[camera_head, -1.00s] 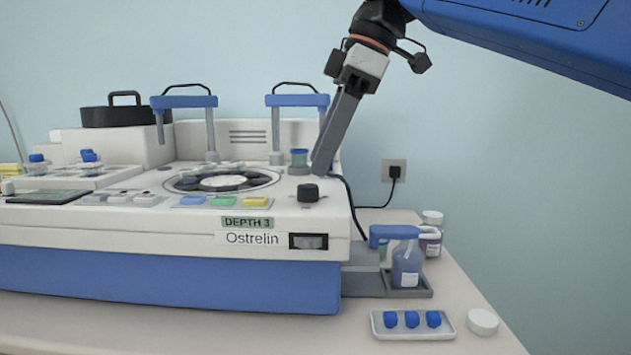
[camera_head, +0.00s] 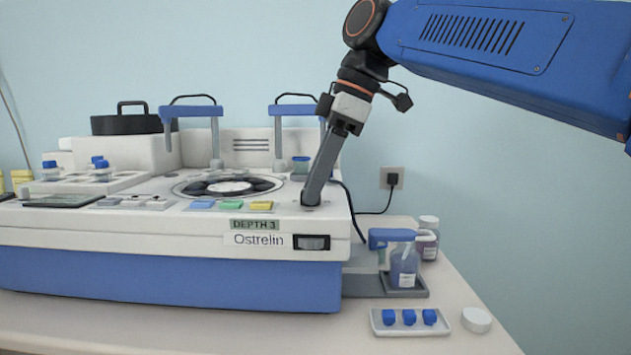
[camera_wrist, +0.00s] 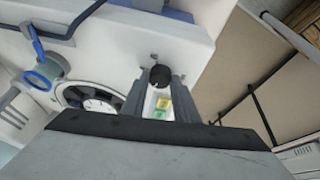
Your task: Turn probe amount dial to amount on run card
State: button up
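The black dial (camera_wrist: 160,76) shows in the wrist view near the tips of my two gripper fingers. My gripper (camera_wrist: 161,83) looks open, one finger on each side of the dial, and I cannot tell whether they touch it. In the head view my gripper (camera_head: 311,202) points down at the front right of the white machine (camera_head: 120,221), hiding the dial. A green label (camera_head: 254,225) on the machine's front reads "DEPTH 3", above a white label (camera_head: 258,239) reading "Ostrelin". I cannot make out the dial's setting or a run card stating an amount.
Blue, green and yellow buttons (camera_head: 231,205) lie left of my gripper, with a round carousel (camera_head: 228,187) behind. Two blue-topped posts (camera_head: 296,110) rise at the back. A blue-topped bottle (camera_head: 404,262) and a tray of blue caps (camera_head: 410,330) stand to the right.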

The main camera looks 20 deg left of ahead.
jog(key=shift+m, duration=0.3)
jog(key=m, duration=0.1)
jog(key=m+t, duration=0.1)
jog(key=m, duration=0.1)
jog(key=m+t, duration=0.1)
jog(key=m, duration=0.1)
jog(key=shift+s, duration=0.25)
jog(key=m+t, duration=0.1)
jog(key=m, duration=0.2)
jog(key=m+t+h, duration=0.1)
jog(key=m, duration=0.2)
jog(key=shift+s+a+h, duration=0.1)
jog(key=shift+a+h, duration=0.1)
jog(key=shift+h, duration=0.1)
jog(key=o, duration=1)
jog(key=shift+o, duration=0.2)
jog(key=v, duration=1.7)
jog(key=shift+s+r, duration=0.15)
jog(key=shift+s, duration=0.15)
